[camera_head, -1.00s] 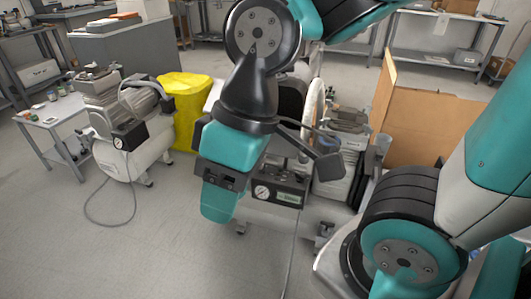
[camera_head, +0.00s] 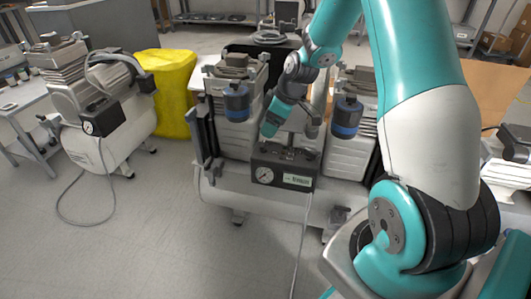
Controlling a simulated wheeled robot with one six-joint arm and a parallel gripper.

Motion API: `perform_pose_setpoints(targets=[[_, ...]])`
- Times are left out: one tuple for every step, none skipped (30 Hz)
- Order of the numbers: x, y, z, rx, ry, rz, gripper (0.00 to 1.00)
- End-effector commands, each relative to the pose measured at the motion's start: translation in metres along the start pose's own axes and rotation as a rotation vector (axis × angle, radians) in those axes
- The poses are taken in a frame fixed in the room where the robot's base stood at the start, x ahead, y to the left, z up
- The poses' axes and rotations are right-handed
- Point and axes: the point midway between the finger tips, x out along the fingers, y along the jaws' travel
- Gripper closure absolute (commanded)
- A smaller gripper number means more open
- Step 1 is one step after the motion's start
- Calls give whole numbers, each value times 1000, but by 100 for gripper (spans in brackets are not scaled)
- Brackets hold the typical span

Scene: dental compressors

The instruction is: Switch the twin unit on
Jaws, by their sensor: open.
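The twin unit (camera_head: 225,190) stands in the middle, a white tank on small feet with two pump heads, each with a dark blue-banded canister in front. Its black control box (camera_head: 283,168) faces me, with a round gauge at its left and a pale label at its right. Dark parts show on top of the box, but I cannot make out the switch or its position. My gripper (camera_head: 266,132) is just above the box, between the two pump heads, small in view. It is open and appears empty. I cannot tell whether it touches the box.
Another compressor (camera_head: 105,140) with its own gauge box stands at the left, beside a yellow-covered object (camera_head: 166,90). A cable runs down from the twin unit's box across the floor. Cardboard (camera_head: 490,92) is behind my arm.

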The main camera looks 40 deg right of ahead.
Motion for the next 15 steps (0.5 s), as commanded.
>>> perform_pose_setpoints(targets=[[9,7,8,-1,0,5,30],[12,9,10,-2,-1,7,30],[17,11,12,-4,-1,10,30],[20,12,12,-5,-1,11,30],[24,12,13,-6,-1,11,30],[31,11,13,-6,-1,11,30],[36,11,13,-6,-2,10,30],[41,11,13,-7,-2,9,30],[48,11,13,-7,-2,9,30],[53,11,13,-6,-2,9,30],[58,11,12,-7,-2,10,30],[64,11,12,-6,-2,10,30],[68,11,12,-6,-2,9,30],[71,11,12,-6,-2,9,30],[75,11,12,-6,-1,10,30]])
